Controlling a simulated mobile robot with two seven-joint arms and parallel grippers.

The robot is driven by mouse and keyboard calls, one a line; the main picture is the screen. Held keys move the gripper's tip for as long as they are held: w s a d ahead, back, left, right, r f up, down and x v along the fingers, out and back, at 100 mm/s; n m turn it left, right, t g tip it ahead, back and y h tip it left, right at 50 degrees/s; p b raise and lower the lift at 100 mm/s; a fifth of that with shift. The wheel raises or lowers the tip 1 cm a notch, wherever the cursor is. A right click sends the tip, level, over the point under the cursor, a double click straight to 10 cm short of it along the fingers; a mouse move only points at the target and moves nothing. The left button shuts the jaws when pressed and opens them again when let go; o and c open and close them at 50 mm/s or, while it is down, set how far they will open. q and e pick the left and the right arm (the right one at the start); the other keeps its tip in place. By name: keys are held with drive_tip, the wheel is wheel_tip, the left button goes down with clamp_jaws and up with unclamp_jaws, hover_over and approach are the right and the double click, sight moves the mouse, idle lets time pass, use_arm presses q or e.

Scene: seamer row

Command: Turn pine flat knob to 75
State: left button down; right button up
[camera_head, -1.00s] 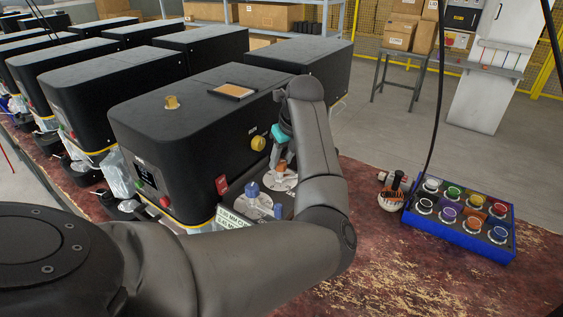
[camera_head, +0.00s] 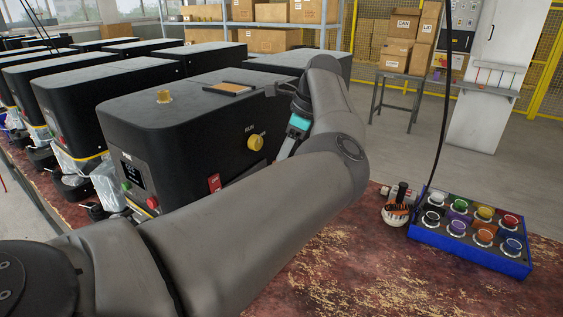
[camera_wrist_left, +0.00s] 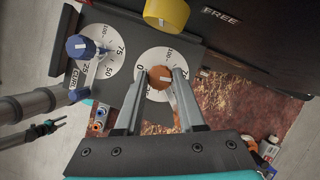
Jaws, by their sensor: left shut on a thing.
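An orange-brown knob (camera_wrist_left: 160,76) with a white line on top sits on a white numbered dial (camera_wrist_left: 144,60) in the left wrist view. My left gripper (camera_wrist_left: 161,74) is shut on it, one finger on each side. The fingers cover part of the dial, and I cannot tell which number the line meets. A second dial (camera_wrist_left: 91,72) to the left has a blue knob (camera_wrist_left: 77,47). In the head view my left arm hides both dials. A small teal and dark part, perhaps my right gripper (camera_wrist_left: 36,133), shows at the left of the wrist view, too small to read.
A black machine (camera_head: 190,115) with a yellow knob (camera_head: 255,142) and a red switch (camera_head: 214,183) stands beside the dials. The yellow knob (camera_wrist_left: 167,13) is close to my gripper. A blue box of coloured knobs (camera_head: 470,258) sits on the worn red bench (camera_head: 400,285).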

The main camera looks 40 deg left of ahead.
use_arm(q)
drive_tip(key=shift+n+g+h, duration=0.3)
drive_tip(key=shift+n, duration=0.7)
drive_tip(key=c, duration=0.5)
unclamp_jaws()
drive_tip(key=shift+w+r, duration=0.2)
drive_tip(key=shift+r, duration=0.25)
drive_tip(key=p+v, duration=0.4)
drive_tip(key=v, duration=0.2)
drive_tip(key=shift+r+p, duration=0.25)
drive_tip(key=shift+p, duration=0.1)
